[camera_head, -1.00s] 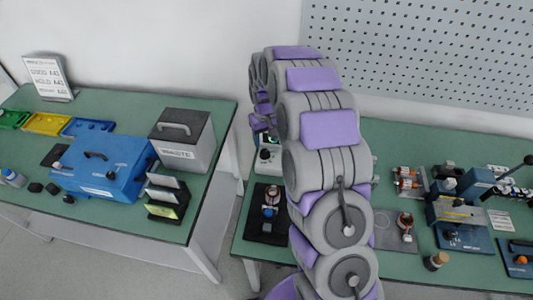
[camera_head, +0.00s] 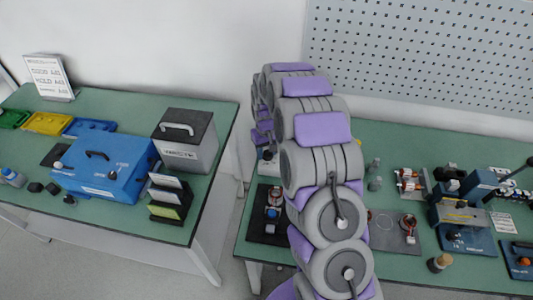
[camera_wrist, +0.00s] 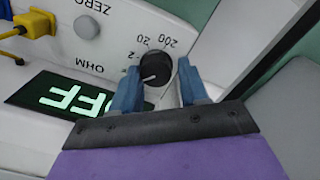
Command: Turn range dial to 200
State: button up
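The range dial (camera_wrist: 154,68) is a round black knob on a white meter (camera_wrist: 110,25), seen in the wrist view. The printed labels 2, 20 and 200 curve around its upper side and appear upside down. A white mark on the knob points toward the lower left, away from 200. The display (camera_wrist: 65,95) below shows green letters reading OFF, partly covered. My gripper (camera_wrist: 158,72) has its two blue fingers apart, one on each side of the dial. I cannot tell whether either finger touches it. In the head view my arm hides the gripper and most of the meter.
A yellow plug (camera_wrist: 38,22) sits in the meter beside a grey ZERO knob (camera_wrist: 87,27). In the head view, a black mat (camera_head: 268,228) with a stator lies in front. A blue case (camera_head: 105,170) and a battery (camera_head: 183,140) stand on the left table.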

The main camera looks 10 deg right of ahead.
jog(key=shift+d, duration=0.3)
jog(key=c, duration=0.4)
jog(key=shift+a+r+m+p, duration=0.1)
jog(key=shift+m+p, duration=0.45)
jog(key=shift+m, duration=0.55)
jog(key=shift+c, duration=0.2)
jog(key=m+p, duration=0.1)
jog(key=m, duration=0.4)
jog(key=shift+p, duration=0.35)
jog(key=m+p, duration=0.1)
jog(key=m, duration=0.5)
jog(key=shift+m, duration=0.3)
jog(key=o, duration=0.8)
notch_tip(320, 180, up, 6)
jog(key=shift+f+p, duration=0.1)
jog(key=shift+p, duration=1)
